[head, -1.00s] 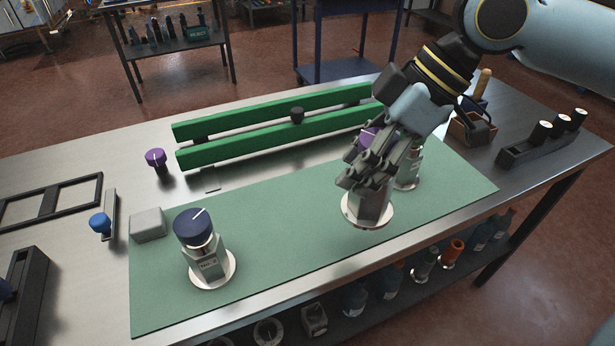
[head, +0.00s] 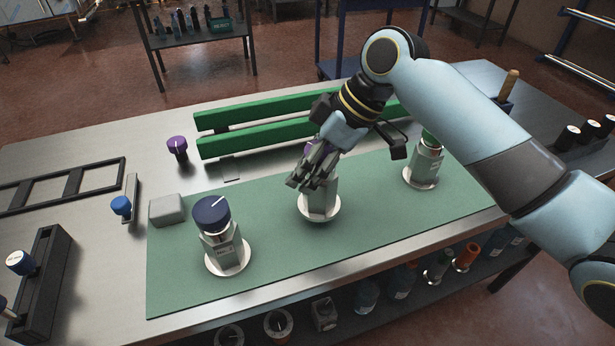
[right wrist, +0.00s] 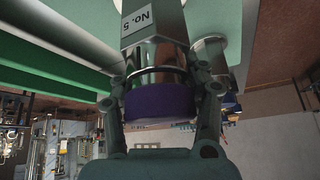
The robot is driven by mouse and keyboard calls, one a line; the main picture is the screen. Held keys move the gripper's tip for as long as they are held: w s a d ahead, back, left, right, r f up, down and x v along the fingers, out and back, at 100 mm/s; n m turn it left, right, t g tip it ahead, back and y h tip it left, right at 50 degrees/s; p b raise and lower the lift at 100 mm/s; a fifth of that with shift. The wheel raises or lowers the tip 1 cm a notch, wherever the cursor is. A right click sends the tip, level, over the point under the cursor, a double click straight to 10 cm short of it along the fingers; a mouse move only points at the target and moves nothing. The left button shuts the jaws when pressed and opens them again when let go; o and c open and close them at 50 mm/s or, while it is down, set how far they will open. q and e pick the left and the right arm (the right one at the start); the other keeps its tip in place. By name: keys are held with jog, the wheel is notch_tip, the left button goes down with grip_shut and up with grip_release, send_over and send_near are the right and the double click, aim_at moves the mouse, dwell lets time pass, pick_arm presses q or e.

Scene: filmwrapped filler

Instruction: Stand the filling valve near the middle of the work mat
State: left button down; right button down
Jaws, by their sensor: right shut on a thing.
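The filling valve (head: 319,206) is a steel body on a round white base. In the right wrist view it shows a purple cap (right wrist: 160,103) and a "No. 5" label (right wrist: 137,20). My right gripper (head: 311,172) is shut on it from above, with one finger on each side near the cap. It is upright, near the middle of the green work mat (head: 290,262); I cannot tell whether its base touches the mat. The gripper hides most of the cap in the head view. My left gripper is not in view.
A navy-capped valve (head: 222,245) stands on the mat at left, and a green-capped valve (head: 424,165) at right. A grey block (head: 167,210) lies at the mat's left edge. Green rails (head: 250,140) run behind the mat. The mat's front strip is clear.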

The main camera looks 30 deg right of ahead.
notch_tip(320, 180, down, 2)
jog(key=shift+f, duration=0.4)
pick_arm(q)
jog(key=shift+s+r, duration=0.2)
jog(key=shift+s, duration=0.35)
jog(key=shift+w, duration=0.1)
pick_arm(e)
jog(key=shift+f, duration=0.15)
jog(key=c, duration=0.7)
grip_release()
jog(key=shift+s, duration=0.1)
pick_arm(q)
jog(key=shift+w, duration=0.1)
pick_arm(e)
jog(key=shift+o, duration=0.2)
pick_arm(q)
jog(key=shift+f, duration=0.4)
pick_arm(e)
jog(key=v, duration=1.2)
